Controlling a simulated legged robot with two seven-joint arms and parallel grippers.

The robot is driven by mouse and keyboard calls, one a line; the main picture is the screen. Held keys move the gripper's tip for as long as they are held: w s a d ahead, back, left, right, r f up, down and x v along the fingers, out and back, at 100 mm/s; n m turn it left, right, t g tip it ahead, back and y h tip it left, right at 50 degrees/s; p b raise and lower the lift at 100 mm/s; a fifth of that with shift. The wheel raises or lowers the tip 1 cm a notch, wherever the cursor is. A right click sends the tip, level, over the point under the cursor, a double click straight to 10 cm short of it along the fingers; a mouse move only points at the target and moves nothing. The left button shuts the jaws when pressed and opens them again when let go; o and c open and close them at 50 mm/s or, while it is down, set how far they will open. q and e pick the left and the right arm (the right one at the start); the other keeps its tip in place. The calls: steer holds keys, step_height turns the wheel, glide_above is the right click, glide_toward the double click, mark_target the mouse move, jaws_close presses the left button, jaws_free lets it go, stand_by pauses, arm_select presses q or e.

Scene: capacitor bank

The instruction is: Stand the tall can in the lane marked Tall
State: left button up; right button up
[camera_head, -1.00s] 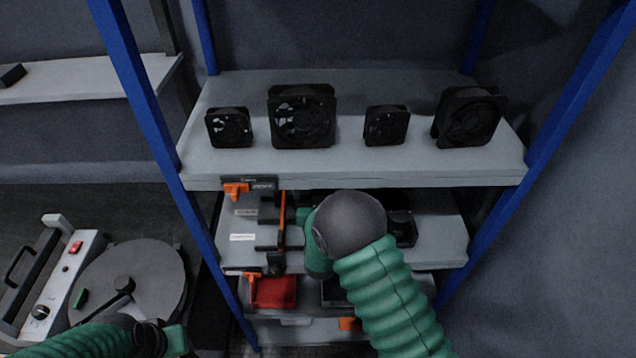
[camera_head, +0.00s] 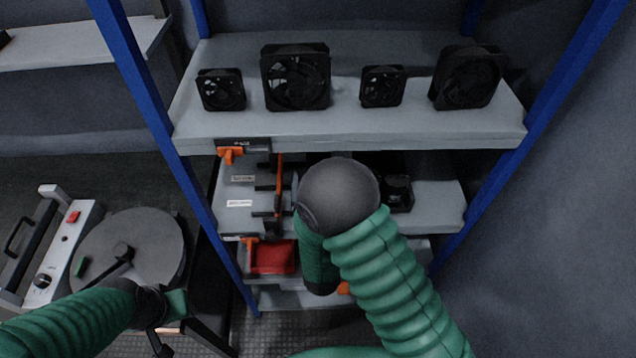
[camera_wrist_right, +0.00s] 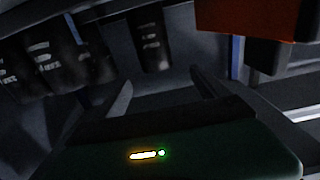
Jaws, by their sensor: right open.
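Several dark cans with pale markings show in the right wrist view. One dark can (camera_wrist_right: 150,40) stands ahead of my right gripper (camera_wrist_right: 162,84), roughly in line with the gap between its fingers, apart from them. A group of similar cans (camera_wrist_right: 45,62) is at the left. I cannot tell which can is the tall one. The right gripper is open and empty; my arm hides it in the head view. Pale labels (camera_head: 240,203) sit on the middle shelf at the left, too small to read. My left gripper (camera_head: 160,342) is at the lower left, its jaws unclear.
Several black fans (camera_head: 296,78) stand on the top shelf (camera_head: 350,128). An orange divider (camera_head: 279,185) rises on the middle shelf. A red bin (camera_head: 272,257) is below. Blue posts (camera_head: 545,135) frame the rack. An orange part (camera_wrist_right: 245,20) hangs at upper right in the wrist view.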

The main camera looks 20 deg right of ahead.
step_height(320, 180, down, 3)
steer(key=g+y, duration=0.2)
steer(key=g, duration=0.1)
steer(key=shift+d+r, duration=0.1)
steer(key=shift+r, duration=0.1)
steer(key=s+g+y, duration=0.1)
steer(key=s+f+n+g, duration=0.1)
steer(key=s+g, duration=0.1)
steer(key=s+f+g+y, duration=0.1)
steer(key=s+g, duration=0.1)
steer(key=shift+s+a+y, duration=0.15)
steer(key=shift+a+y, duration=0.15)
steer(key=s+d+n+g, duration=0.2)
steer(key=s+g, duration=0.4)
steer(key=s, duration=0.9)
steer(key=shift+d+g, duration=0.4)
steer(key=shift+d, duration=0.3)
steer(key=shift+s, duration=0.1)
steer(key=shift+c, duration=0.4)
